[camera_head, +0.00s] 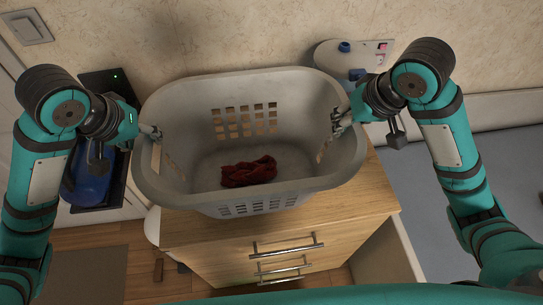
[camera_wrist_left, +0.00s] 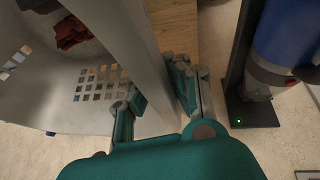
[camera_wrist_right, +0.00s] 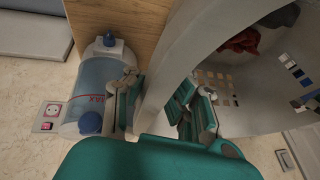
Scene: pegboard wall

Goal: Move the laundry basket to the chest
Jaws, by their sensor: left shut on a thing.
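The grey laundry basket (camera_head: 300,85) is upright over the wooden chest (camera_head: 360,215), with a dark red cloth (camera_head: 248,172) inside. I cannot tell whether its base rests on the chest top. My left gripper (camera_head: 152,132) is shut on the basket's left side; in the left wrist view its fingers (camera_wrist_left: 158,98) lie on both sides of the basket wall. My right gripper (camera_head: 341,118) is at the basket's right side. In the right wrist view its fingers (camera_wrist_right: 160,100) straddle the basket wall, but whether they are closed on it is unclear. The basket hides much of the chest top.
A blue cylindrical device (camera_head: 88,175) on a black stand is left of the chest. A clear container with blue caps (camera_wrist_right: 98,82) is close to my right gripper, near a wall socket (camera_wrist_right: 48,115). The wall is behind the basket. Drawer handles (camera_head: 287,245) protrude in front.

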